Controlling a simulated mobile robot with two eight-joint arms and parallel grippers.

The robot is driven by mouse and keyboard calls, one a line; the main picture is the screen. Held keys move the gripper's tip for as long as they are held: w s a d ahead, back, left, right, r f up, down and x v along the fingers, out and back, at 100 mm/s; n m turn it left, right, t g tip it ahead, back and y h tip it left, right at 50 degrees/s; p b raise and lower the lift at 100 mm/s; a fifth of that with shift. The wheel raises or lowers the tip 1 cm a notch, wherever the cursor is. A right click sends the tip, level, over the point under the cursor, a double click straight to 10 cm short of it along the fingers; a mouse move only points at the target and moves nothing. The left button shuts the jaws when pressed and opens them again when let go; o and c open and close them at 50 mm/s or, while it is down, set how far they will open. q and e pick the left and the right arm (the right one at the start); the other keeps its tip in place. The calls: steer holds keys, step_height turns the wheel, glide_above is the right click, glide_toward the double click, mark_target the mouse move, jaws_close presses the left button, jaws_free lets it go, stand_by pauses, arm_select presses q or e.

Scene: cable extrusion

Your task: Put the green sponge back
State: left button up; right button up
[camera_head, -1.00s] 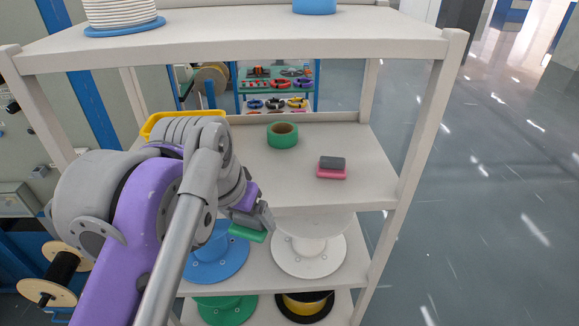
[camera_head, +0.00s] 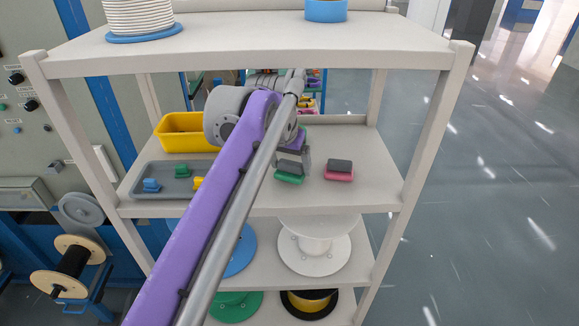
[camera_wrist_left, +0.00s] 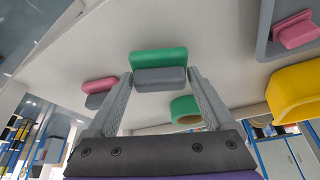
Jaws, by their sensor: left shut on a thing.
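The green sponge (camera_head: 289,179), green below with a dark grey top, is at the middle shelf board (camera_head: 250,202), left of a pink and grey sponge (camera_head: 339,174). My left gripper (camera_head: 303,160) is shut on it. In the left wrist view, which looks upside down, the sponge (camera_wrist_left: 159,62) sits between both fingertips (camera_wrist_left: 160,80). I cannot tell whether its green underside touches the board. The pink sponge (camera_wrist_left: 99,86) also shows there, apart from the gripper. My right gripper is not in view.
A grey tray (camera_head: 140,182) with small coloured blocks and a yellow bin (camera_head: 170,132) stand at the left of the board. A green tape roll (camera_wrist_left: 186,110) stands behind, mostly hidden by my arm in the head view. The upper shelf (camera_head: 250,50) hangs above. The board's front right is clear.

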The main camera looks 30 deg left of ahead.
arm_select(q)
steer(key=shift+f, duration=0.75)
steer(key=shift+s, duration=0.2)
steer(key=o, duration=0.9)
steer(key=shift+w, duration=0.15)
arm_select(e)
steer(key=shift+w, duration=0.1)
arm_select(q)
steer(key=shift+r, duration=0.1)
steer(key=shift+r, duration=0.25)
steer(key=s, duration=0.4)
steer(key=s+d+b, duration=0.1)
steer(key=s, duration=0.3)
steer(key=s+d, duration=0.1)
steer(key=s, duration=0.3)
steer(key=shift+s+r, duration=0.25)
steer(key=shift+r, duration=0.05)
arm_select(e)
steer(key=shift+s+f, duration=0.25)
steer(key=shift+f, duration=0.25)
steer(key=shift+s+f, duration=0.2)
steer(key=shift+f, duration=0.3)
